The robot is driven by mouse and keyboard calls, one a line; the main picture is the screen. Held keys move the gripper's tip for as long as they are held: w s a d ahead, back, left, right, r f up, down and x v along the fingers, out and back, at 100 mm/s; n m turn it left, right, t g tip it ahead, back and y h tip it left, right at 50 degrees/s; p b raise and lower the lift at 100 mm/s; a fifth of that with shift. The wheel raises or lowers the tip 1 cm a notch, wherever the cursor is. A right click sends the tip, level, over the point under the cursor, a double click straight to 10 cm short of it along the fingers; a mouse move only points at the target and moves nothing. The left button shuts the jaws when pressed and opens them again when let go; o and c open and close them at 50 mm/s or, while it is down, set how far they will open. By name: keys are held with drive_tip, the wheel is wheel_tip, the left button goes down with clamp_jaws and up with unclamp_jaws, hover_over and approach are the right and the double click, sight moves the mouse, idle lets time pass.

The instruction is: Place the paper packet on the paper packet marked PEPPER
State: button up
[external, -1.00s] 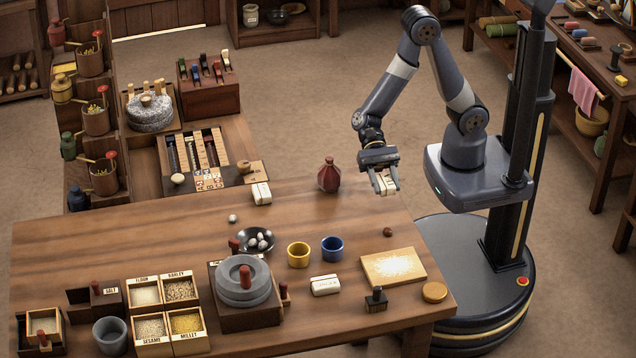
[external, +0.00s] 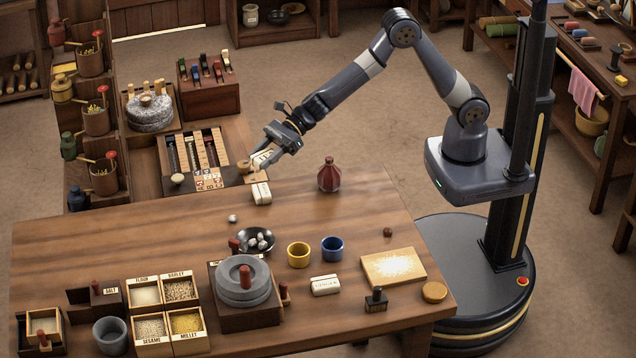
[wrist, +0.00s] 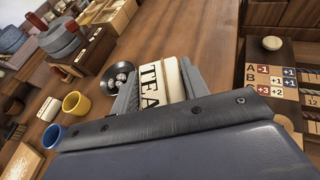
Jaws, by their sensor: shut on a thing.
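My gripper (external: 268,158) is shut on a cream paper packet, held above the far side of the table near the game board. In the wrist view the held packet (wrist: 172,74) sits between the two fingers, with TEA in dark letters on it. Another white paper packet (external: 261,194) lies on the table just below and in front of my gripper; its marking is too small to read. A further white packet (external: 325,285) lies near the table's front, with dark lettering I cannot make out; it also shows in the wrist view (wrist: 48,109). I cannot tell which packet is marked PEPPER.
A red bottle (external: 329,175) stands right of the far packet. A dark bowl of pale stones (external: 257,240), a yellow cup (external: 299,254) and a blue cup (external: 332,249) stand mid-table. A board with slots (external: 196,160) lies at the back left.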

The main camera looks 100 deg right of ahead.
drive_tip(key=shift+w+d+f+m+h, duration=0.4)
drive_tip(key=shift+w+d, duration=0.15)
hover_over(260, 190)
wheel_tip(260, 190, down, 4)
drive_tip(key=shift+f+b, duration=0.25)
drive_tip(key=shift+b, duration=0.2)
drive_tip(key=shift+f, duration=2.25)
drive_tip(key=shift+f+b, duration=0.25)
drive_tip(key=shift+b, duration=0.15)
drive_tip(key=o, duration=1)
drive_tip(key=shift+r, duration=0.1)
drive_tip(key=shift+r, duration=0.1)
drive_tip(key=shift+r+p, duration=0.15)
drive_tip(key=shift+p, duration=0.3)
drive_tip(key=b+v, duration=0.1)
drive_tip(key=v, duration=1.1)
drive_tip(key=shift+s+a+f, duration=0.1)
drive_tip(key=shift+f, duration=0.1)
